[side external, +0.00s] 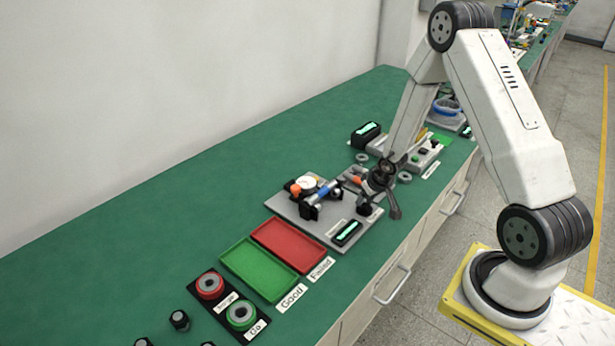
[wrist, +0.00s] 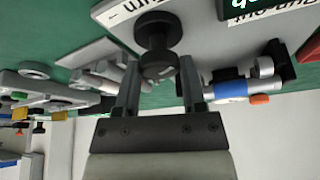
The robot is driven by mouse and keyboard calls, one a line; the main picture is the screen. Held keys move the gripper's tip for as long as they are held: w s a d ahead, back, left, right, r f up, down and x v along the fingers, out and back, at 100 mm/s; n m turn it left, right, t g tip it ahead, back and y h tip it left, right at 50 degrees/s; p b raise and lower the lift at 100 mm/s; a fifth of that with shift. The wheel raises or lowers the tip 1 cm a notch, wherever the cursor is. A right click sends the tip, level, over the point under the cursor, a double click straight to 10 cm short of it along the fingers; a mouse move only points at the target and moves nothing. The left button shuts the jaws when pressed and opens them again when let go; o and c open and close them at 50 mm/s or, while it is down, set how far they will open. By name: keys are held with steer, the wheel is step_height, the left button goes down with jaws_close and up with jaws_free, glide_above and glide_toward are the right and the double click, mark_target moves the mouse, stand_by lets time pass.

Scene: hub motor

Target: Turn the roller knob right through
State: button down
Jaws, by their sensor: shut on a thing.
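The roller knob (wrist: 158,32) is a black round knob on a grey plate, seen near the top middle of the wrist view. In the side view the black knob (side external: 366,209) is small, at the right corner of the grey plate (side external: 285,207), just below my gripper (side external: 372,200). In the wrist view my gripper (wrist: 160,75) has its two fingers on either side of the knob's lower end, shut on it. The exact contact at the fingertips is hard to see. A grey fixture with a blue roller (wrist: 230,89) and an orange end lies to the right in the wrist view.
A dark display box (side external: 347,233) stands on the plate close to the knob. Red (side external: 290,244) and green (side external: 258,270) trays lie to the left, with red and green buttons beyond. Other fixtures and grey rings crowd the bench behind my gripper. The bench's left back is clear.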

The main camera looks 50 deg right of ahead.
stand_by(0.4)
steer(key=shift+c, duration=0.9)
jaws_free()
steer(key=shift+r, duration=0.1)
steer(key=d+v, duration=0.1)
steer(key=v, duration=0.6)
steer(key=shift+a+r, duration=0.2)
steer(key=shift+a, duration=0.35)
steer(key=shift+s+r, duration=0.1)
steer(key=shift+s, duration=0.05)
